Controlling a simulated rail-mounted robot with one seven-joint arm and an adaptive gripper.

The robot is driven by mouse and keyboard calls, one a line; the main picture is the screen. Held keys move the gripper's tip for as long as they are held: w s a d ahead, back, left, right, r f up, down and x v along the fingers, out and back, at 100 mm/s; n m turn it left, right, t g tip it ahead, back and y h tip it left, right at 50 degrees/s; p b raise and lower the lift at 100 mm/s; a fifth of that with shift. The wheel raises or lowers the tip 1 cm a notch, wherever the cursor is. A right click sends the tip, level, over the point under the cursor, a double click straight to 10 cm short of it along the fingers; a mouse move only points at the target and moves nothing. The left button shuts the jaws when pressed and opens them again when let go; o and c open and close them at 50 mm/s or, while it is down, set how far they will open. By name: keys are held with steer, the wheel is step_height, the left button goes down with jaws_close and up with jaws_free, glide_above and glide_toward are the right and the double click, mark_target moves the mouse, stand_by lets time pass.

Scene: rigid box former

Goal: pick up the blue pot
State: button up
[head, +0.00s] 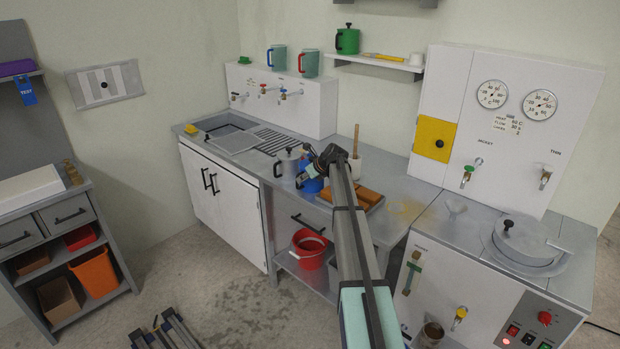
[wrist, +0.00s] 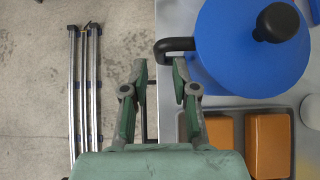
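The blue pot (wrist: 235,50) has a blue lid with a round black knob and a black side handle (wrist: 178,45). It stands on the grey counter, and in the head view the pot (head: 312,186) is partly hidden by my wrist. My gripper (wrist: 160,72) is open and empty. Its fingers point toward the black handle, with the handle's outer end just beyond the fingertips. I cannot tell whether they touch. In the head view my gripper (head: 307,173) is beside the pot, its fingers small and hard to make out.
A grey metal pot (head: 287,163) stands just left of the blue pot. Orange-brown blocks (wrist: 210,140) lie in a tray close to my right finger. A white container with a wooden-handled tool (head: 356,160) stands behind. A red bucket (head: 309,250) is on the shelf below.

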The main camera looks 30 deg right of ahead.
mark_target(297, 187)
steer(key=shift+p+x, duration=1.3)
steer(key=shift+x, duration=1.35)
steer(key=shift+w+f, duration=0.1)
steer(key=shift+f, duration=0.1)
steer(key=shift+r, duration=0.1)
jaws_close()
